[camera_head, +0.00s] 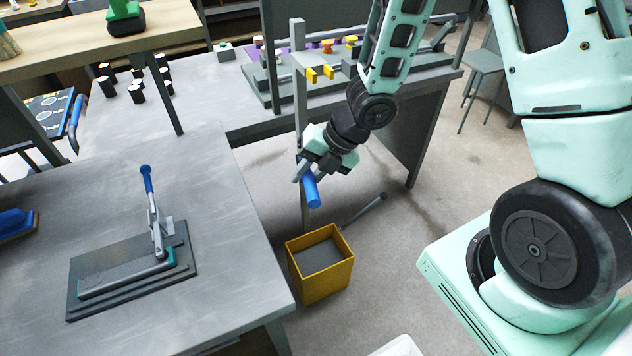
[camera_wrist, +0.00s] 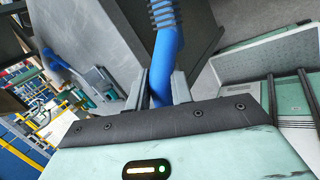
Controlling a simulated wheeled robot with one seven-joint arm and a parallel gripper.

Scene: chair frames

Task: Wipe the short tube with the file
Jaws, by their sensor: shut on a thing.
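My gripper (camera_head: 305,174) is shut on a blue rounded handle (camera_head: 312,190), which looks like the file's. It hangs in the air above and behind the yellow bin. In the wrist view, the blue handle (camera_wrist: 166,62) passes between the fingers (camera_wrist: 157,88) and has a ridged part beyond them. The file's working face cannot be made out. On the left bench, a clamp with a blue-tipped lever (camera_head: 147,180) stands on a dark plate. A grey bar with teal ends (camera_head: 125,278) lies there; it may be the short tube. My gripper is well to its right.
A yellow bin (camera_head: 325,281) stands on the floor beside the left bench (camera_head: 222,215). A back bench (camera_head: 215,85) carries fixtures and several dark cylinders. A thin grey upright (camera_head: 300,95) is close to my gripper. Open floor lies right of the bin.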

